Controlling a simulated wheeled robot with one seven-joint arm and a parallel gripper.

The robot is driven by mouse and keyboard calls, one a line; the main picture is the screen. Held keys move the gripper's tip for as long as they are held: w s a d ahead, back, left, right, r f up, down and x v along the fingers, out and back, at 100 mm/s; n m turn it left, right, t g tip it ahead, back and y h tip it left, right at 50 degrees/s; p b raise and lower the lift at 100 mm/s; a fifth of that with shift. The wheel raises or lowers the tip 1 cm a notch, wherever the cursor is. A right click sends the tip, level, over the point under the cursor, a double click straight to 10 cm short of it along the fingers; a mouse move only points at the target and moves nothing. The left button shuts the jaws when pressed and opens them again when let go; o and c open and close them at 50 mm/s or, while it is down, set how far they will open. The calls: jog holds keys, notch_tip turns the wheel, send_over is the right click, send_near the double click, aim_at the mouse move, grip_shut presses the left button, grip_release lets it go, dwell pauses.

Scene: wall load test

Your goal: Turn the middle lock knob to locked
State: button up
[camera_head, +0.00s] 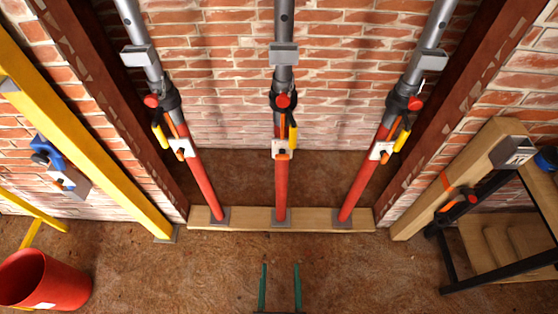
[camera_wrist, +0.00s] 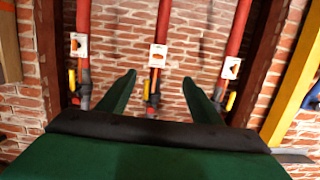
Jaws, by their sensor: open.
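Three props with red lower tubes and grey upper tubes stand against the brick wall. The middle prop (camera_head: 282,190) is upright in the head view. It bears a small white plate with an orange knob (camera_head: 283,153), a red round part (camera_head: 283,100) above it and a yellow handle (camera_head: 293,137) beside it. The white plate with its orange mark also shows in the wrist view (camera_wrist: 158,55). The knob's exact setting is too small to tell. My gripper (camera_head: 280,268) has two green fingers, apart and empty, below and in front of the middle prop; its fingers also show in the wrist view (camera_wrist: 160,77).
The left prop (camera_head: 205,185) and right prop (camera_head: 358,185) carry similar plates and knobs. A wooden sill (camera_head: 250,217) lies under the props. A yellow beam (camera_head: 90,135), red bucket (camera_head: 45,280) and wooden steps (camera_head: 500,245) stand aside. The floor before the sill is clear.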

jog(key=w+f+t, duration=0.1)
jog(key=w+f, duration=0.2)
jog(key=w, duration=1)
jog(key=t, duration=0.1)
send_near(282, 159)
jog(key=w, duration=0.9)
jog(key=shift+r, duration=0.15)
jog(key=c, duration=1.1)
